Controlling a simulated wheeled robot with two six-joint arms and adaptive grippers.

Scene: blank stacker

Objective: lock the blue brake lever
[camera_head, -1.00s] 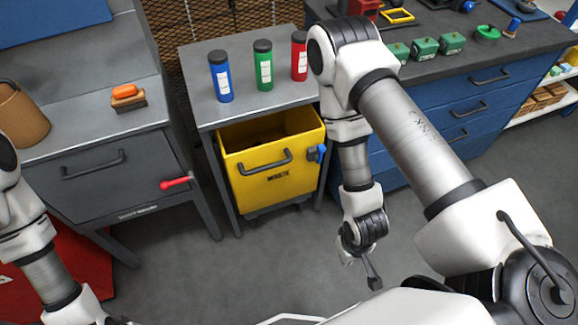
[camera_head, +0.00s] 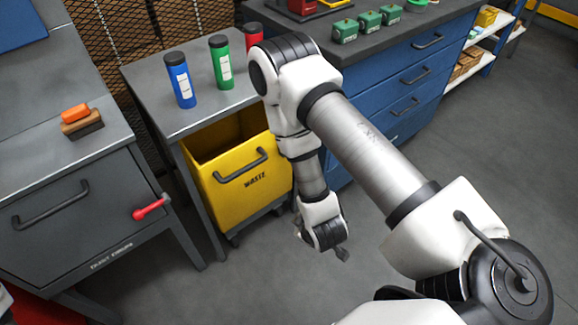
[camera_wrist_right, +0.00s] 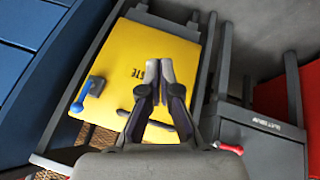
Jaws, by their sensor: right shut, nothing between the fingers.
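The blue brake lever (camera_wrist_right: 86,93) shows in the right wrist view at the left of the yellow waste bin's front (camera_wrist_right: 140,75). It sits on a small grey mount and slants up to the right in that picture. In the head view it is hidden behind my right arm, and the yellow bin (camera_head: 225,195) stands under a grey table. My right gripper (camera_wrist_right: 160,72) is shut and empty, in front of the bin and to the right of the lever in the wrist view. My left gripper is out of view.
A red lever (camera_head: 150,208) sticks out of the grey cabinet (camera_head: 85,215) at left. Blue drawers (camera_head: 405,75) stand at right. Blue, green and red bottles stand on the grey table (camera_head: 150,75). The floor (camera_head: 270,285) before the bin is clear.

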